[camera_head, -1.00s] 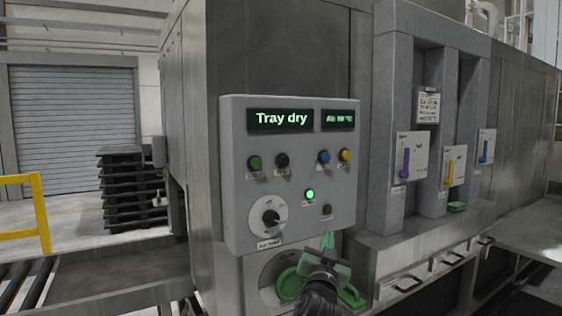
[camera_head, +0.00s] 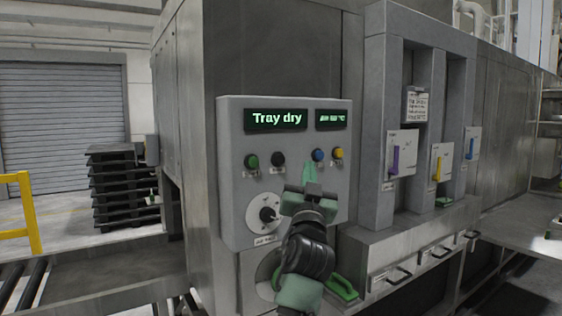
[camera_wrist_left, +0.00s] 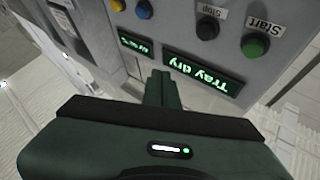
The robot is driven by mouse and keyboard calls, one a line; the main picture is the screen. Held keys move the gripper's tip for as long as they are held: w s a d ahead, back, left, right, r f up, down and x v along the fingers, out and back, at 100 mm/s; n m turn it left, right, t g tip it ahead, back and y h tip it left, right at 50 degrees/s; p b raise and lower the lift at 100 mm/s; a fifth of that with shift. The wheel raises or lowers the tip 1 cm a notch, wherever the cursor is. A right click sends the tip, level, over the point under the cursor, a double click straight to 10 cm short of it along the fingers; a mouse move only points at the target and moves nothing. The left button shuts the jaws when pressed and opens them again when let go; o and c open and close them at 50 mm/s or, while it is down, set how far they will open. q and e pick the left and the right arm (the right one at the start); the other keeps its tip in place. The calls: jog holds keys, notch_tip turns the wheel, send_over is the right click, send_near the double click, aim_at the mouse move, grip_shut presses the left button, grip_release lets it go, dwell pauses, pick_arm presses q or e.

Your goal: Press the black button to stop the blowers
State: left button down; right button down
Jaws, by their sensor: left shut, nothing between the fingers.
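The black button (camera_head: 278,159) sits on the grey control panel (camera_head: 232,200), just right of the green button (camera_head: 251,161). In the left wrist view the black button (camera_wrist_left: 207,28) has a label reading "Stop", and the green button (camera_wrist_left: 254,45) has one reading "Start". My left gripper (camera_head: 311,168) is shut and empty. Its fingertips show in front of the panel, right of and slightly below the black button, near the blue button (camera_head: 318,155). I cannot tell whether they touch the panel. The display (camera_head: 276,119) reads "Tray dry". My right gripper is not in view.
A yellow button (camera_head: 337,153) is at the panel's right. A rotary dial (camera_head: 267,214) is at lower left. Coloured levers (camera_head: 437,169) stand on the housing to the right. Stacked black pallets (camera_head: 122,188) and a yellow rail (camera_head: 28,212) are at the left.

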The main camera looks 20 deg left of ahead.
aim_at(280, 160)
pick_arm(q)
jog(key=shift+w+a, duration=0.9)
jog(key=shift+a, duration=0.25)
jog(key=shift+w+a, duration=0.95)
jog(key=shift+a, duration=0.2)
jog(key=shift+w+a, duration=0.9)
jog(key=shift+a, duration=0.25)
jog(key=shift+a, duration=0.15)
jog(key=shift+w+a, duration=0.2)
jog(key=shift+w+a+b, duration=0.3)
jog(key=shift+a+b, duration=0.1)
jog(key=shift+b, duration=0.05)
jog(key=shift+d, duration=0.1)
dwell(0.5)
jog(key=shift+s+d, duration=0.55)
jog(key=shift+d, duration=0.1)
